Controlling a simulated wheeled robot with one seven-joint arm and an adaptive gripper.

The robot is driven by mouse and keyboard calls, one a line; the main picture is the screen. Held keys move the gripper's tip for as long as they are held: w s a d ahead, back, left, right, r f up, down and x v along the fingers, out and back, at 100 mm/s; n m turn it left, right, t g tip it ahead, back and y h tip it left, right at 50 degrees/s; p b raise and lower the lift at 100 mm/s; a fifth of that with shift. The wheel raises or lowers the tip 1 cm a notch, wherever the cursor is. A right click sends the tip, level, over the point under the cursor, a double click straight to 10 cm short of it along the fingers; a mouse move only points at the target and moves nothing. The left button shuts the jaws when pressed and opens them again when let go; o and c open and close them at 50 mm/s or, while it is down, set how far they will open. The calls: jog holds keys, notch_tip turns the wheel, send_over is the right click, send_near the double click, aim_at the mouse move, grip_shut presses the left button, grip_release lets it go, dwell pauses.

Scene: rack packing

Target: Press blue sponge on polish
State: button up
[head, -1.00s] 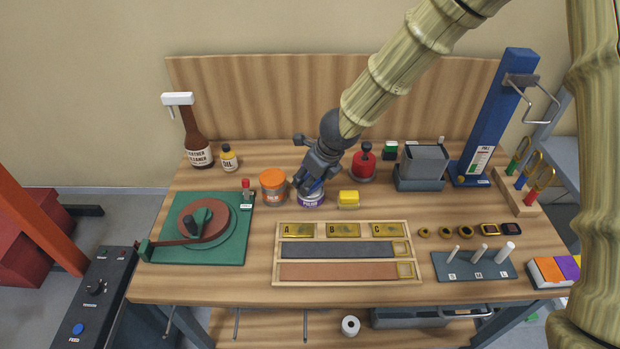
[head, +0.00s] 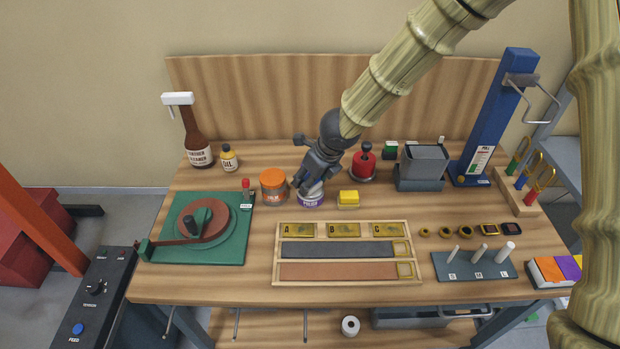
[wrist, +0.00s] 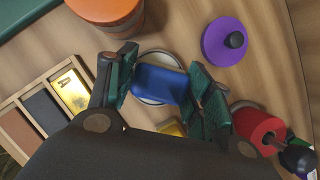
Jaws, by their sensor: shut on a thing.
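The blue sponge (wrist: 160,84) is between the fingers of my gripper (wrist: 160,92) in the wrist view, and the gripper is shut on it. The sponge is over the round open polish tin, whose pale rim (wrist: 158,57) shows around it. In the head view the polish tin (head: 311,200), with a purple label, stands on the bench directly under my gripper (head: 308,187). The fingers hide most of the sponge there. Whether the sponge touches the polish is hard to tell.
An orange-lidded jar (head: 273,186) stands close to the left of the tin. A yellow sponge (head: 348,199) lies close to its right. A purple lid with a black knob (wrist: 225,41) and a red pot (head: 363,165) are nearby. The strip tray (head: 275,262) lies in front.

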jog(key=shift+r+p, duration=3.3)
jog(key=shift+r, duration=0.2)
jog(key=shift+f, duration=0.25)
notch_tip(320, 180, down, 6)
jog(key=b, duration=0.6)
jog(key=shift+f, duration=0.25)
jog(key=shift+s, duration=0.1)
